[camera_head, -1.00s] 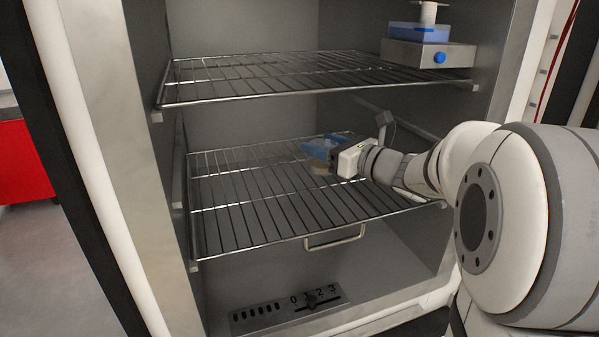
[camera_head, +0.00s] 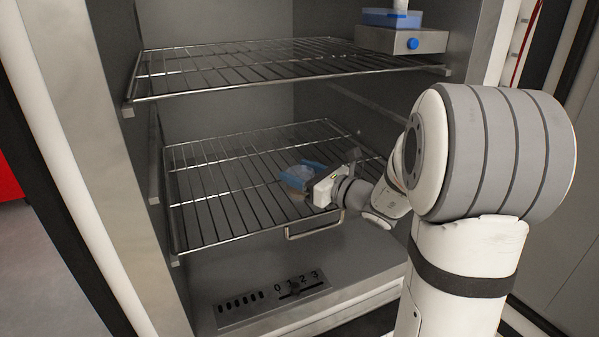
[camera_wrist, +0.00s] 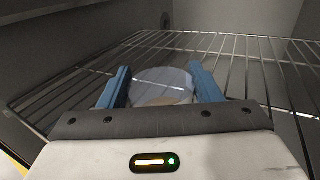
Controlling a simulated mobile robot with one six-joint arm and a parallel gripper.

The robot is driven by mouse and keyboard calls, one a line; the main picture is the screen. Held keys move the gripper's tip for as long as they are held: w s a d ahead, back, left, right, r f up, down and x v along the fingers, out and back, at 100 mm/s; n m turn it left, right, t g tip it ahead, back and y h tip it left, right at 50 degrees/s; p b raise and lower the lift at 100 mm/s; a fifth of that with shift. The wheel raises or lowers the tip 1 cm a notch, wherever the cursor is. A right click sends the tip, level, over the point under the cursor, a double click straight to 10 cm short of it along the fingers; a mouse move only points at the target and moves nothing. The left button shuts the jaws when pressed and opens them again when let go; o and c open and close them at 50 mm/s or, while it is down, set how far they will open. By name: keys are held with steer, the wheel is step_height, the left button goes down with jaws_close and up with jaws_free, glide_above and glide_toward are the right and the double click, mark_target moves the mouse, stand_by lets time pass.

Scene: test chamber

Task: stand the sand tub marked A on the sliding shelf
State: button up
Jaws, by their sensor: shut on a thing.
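The sand tub (camera_wrist: 162,84) is a clear round vessel with tan sand in its bottom, seen in the wrist view between the two blue fingers. My gripper (camera_wrist: 163,88) is shut on it. In the head view my gripper (camera_head: 300,176) is over the front right part of the lower wire shelf (camera_head: 205,246), which has a pull handle (camera_head: 315,232) at its front. The tub is mostly hidden there, and I cannot tell whether its base touches the wires. No letter A is readable on it.
An upper wire shelf (camera_head: 200,94) spans the chamber above my gripper. A grey box with a blue knob (camera_head: 412,43) stands on its right. A slider panel (camera_head: 273,301) is on the floor below. The left of the lower shelf is bare.

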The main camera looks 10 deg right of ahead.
steer(key=shift+f, duration=0.15)
steer(key=o, duration=0.7)
steer(key=shift+f, duration=0.1)
steer(key=o, duration=0.4)
steer(key=shift+o, duration=0.2)
